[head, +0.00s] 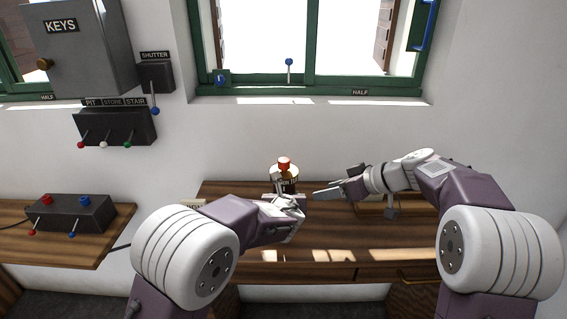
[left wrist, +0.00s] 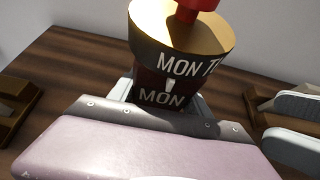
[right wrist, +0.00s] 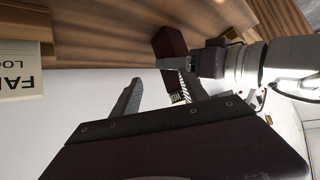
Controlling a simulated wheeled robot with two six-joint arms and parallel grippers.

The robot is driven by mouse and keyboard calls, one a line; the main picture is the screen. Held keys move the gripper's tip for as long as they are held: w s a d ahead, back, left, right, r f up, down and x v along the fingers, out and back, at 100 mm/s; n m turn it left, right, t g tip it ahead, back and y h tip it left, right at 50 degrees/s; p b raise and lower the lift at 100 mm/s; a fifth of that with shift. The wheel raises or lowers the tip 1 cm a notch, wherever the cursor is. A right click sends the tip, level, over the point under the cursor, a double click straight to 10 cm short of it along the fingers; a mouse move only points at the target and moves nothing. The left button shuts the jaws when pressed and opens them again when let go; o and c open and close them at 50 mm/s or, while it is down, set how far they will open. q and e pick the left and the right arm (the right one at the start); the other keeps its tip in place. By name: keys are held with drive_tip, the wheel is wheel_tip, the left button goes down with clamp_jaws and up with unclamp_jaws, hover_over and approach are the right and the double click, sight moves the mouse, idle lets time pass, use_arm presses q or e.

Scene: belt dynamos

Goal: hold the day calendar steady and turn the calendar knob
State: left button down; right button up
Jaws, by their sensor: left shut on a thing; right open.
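The day calendar (head: 290,184) stands on the desk below the window. It has a brass-topped drum with a day band, and a red calendar knob (head: 284,163) on top. In the left wrist view the drum (left wrist: 180,45) reads "MON T" above a "MON" on the dark base (left wrist: 160,97). My left gripper (head: 288,203) is shut on the base, from the front. My right gripper (head: 316,195) is open and empty, just right of the calendar and lower than the knob. In the right wrist view its fingers (right wrist: 160,96) are spread; the knob cannot be made out there.
The wooden desk (head: 220,190) has a tray-like frame (head: 400,228) at the right, partly behind my right arm. A side table (head: 75,250) with a lever box (head: 70,213) stands left. A paper sign (right wrist: 18,75) shows in the right wrist view. Air above the calendar is clear.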

sight(284, 163)
drive_tip(key=w+r+n+g+y, duration=0.25)
drive_tip(key=r+n+y, duration=0.25)
drive_tip(key=n+y, duration=0.3)
drive_tip(key=shift+m+t+y, duration=0.25)
drive_tip(key=shift+m+y, duration=0.45)
drive_tip(key=x, duration=1.2)
drive_tip(key=shift+w+a+f, duration=0.1)
drive_tip(key=shift+w+a, duration=0.1)
drive_tip(key=shift+a, duration=0.15)
clamp_jaws()
